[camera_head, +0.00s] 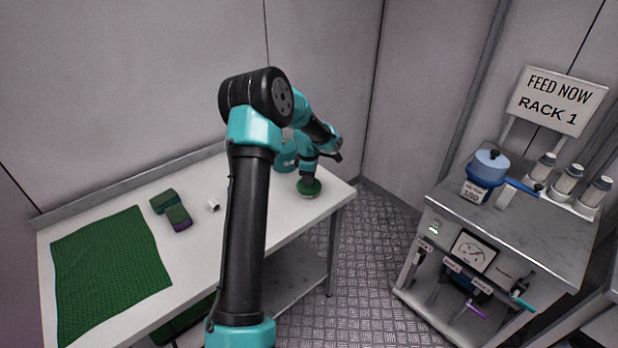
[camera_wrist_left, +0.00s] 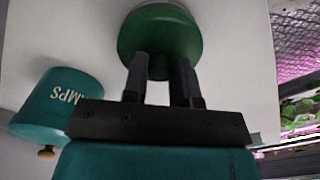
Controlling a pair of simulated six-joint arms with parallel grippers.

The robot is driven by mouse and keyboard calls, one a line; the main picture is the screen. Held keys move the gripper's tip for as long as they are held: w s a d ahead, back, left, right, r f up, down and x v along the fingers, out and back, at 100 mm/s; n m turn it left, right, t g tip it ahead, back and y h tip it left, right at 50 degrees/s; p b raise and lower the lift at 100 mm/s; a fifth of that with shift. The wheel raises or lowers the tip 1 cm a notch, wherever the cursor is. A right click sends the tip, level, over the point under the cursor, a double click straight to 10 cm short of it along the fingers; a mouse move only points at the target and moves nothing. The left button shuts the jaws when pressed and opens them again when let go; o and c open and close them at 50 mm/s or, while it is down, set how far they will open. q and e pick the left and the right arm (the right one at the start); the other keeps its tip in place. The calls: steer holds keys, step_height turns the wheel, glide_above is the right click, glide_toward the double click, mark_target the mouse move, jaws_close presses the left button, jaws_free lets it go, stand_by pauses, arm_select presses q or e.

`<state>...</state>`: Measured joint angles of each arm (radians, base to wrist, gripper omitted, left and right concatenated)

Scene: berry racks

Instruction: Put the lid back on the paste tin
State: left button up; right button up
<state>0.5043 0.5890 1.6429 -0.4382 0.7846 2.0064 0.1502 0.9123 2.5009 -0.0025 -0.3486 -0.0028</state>
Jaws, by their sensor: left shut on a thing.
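My left gripper (camera_head: 309,177) points down at the far right end of the white table. In the left wrist view the gripper (camera_wrist_left: 160,75) is shut on the narrow part of a round dark green piece (camera_wrist_left: 160,30), which looks like the lid. The green piece (camera_head: 309,188) also shows just below the gripper in the head view. I cannot tell whether it touches the table or sits on a tin. No separate open paste tin can be made out. My right gripper is out of view.
A teal pot (camera_wrist_left: 55,102) with partly hidden lettering and a wooden knob stands close beside the gripper. A green mat (camera_head: 105,270), a green and purple block (camera_head: 178,217) and a small white piece (camera_head: 213,205) lie on the table (camera_head: 200,250). A cart (camera_head: 520,230) stands right.

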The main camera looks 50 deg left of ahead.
arm_select(q)
steer(key=o, duration=1.5)
steer(key=shift+c, duration=0.2)
steer(key=shift+r, duration=3.5)
jaws_close()
steer(key=shift+f, duration=2.8)
